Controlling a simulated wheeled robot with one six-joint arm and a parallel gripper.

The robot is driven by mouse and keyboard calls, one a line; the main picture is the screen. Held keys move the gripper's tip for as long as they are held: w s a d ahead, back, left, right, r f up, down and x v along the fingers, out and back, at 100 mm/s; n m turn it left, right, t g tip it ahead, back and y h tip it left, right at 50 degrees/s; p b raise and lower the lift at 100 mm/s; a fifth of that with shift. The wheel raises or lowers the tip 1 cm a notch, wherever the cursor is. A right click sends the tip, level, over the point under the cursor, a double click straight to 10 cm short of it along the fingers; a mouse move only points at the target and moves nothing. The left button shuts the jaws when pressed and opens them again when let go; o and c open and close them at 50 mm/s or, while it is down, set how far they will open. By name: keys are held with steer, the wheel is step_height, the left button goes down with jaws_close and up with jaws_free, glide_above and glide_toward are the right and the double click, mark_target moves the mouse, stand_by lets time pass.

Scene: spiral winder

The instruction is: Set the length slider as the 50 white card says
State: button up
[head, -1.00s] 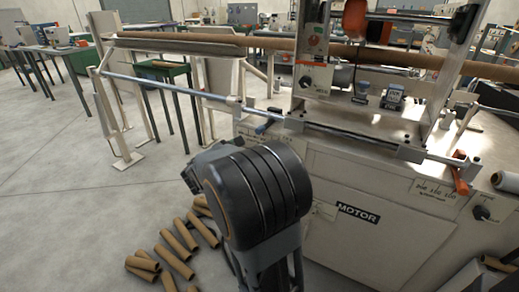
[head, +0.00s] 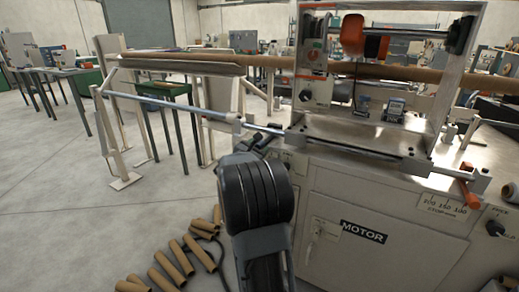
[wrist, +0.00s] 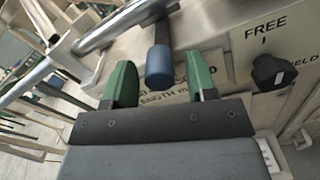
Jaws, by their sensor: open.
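The slider's blue handle (wrist: 158,65) hangs from a metal lever in the wrist view, between and just beyond the green fingertips of my gripper (wrist: 160,82). The fingers are open, with a gap on each side of the handle. Lettering on the panel behind it is partly hidden; "LENGTH" is partly readable. A long metal rod (head: 165,107) runs along the machine front in the head view, with a collar (head: 236,122) on it. My arm hides most of the gripper there. I cannot make out a white card reading 50.
A black knob (wrist: 267,72) marked "FREE" and "HELD" is right of the gripper. An orange lever (head: 468,188) and a number label (head: 442,208) are at the machine's right. Cardboard tubes (head: 165,262) lie on the floor at left.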

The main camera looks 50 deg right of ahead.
steer(key=shift+w+d, duration=0.15)
steer(key=shift+d, duration=0.4)
jaws_close()
